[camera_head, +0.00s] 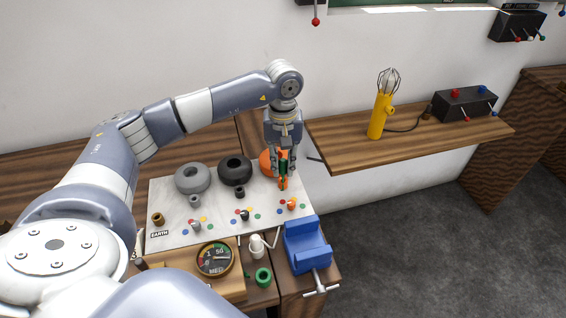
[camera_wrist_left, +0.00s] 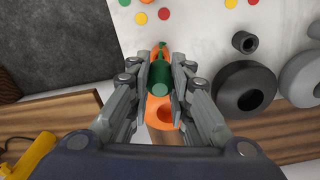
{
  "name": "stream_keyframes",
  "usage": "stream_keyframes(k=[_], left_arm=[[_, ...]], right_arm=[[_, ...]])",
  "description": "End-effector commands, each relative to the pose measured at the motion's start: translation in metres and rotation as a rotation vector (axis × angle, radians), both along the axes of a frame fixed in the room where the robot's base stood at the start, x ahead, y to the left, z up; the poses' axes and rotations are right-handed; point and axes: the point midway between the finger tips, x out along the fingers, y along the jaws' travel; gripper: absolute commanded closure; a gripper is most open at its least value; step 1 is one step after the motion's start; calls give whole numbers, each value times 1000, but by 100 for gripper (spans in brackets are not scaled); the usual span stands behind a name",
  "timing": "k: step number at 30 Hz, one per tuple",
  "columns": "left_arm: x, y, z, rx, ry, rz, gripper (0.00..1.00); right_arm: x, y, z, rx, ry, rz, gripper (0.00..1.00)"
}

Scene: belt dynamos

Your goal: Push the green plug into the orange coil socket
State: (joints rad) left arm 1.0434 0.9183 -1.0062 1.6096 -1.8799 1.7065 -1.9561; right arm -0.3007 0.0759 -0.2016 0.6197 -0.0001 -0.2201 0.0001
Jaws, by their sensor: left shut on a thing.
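My left gripper (camera_head: 283,172) points down over the right end of the pale panel and is shut on the green plug (camera_head: 283,156). In the left wrist view the green plug (camera_wrist_left: 160,76) sits between the two fingers. The orange coil (camera_head: 267,161) is just behind and left of the fingers, partly hidden. In the left wrist view its orange ring (camera_wrist_left: 163,114) shows below the plug. Orange parts at the fingertips (camera_head: 283,183) look like the orange coil socket, mostly hidden. I cannot tell whether the plug is in it. My right gripper is not in view.
The panel (camera_head: 165,240) also carries a grey coil (camera_head: 192,178), a black coil (camera_head: 235,170), small sockets and coloured dots. A blue vise (camera_head: 307,245), a round gauge (camera_head: 215,259) and a green ring (camera_head: 263,277) are in front. A shelf (camera_head: 350,140) is at right.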

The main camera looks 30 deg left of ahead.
Motion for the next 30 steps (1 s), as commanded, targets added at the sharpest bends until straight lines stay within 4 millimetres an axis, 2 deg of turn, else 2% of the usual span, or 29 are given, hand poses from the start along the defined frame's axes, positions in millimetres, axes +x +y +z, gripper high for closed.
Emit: stream_keyframes(k=[30], left_arm=[[0,0,0,0,0,0,100]], right_arm=[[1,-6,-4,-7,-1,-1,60]])
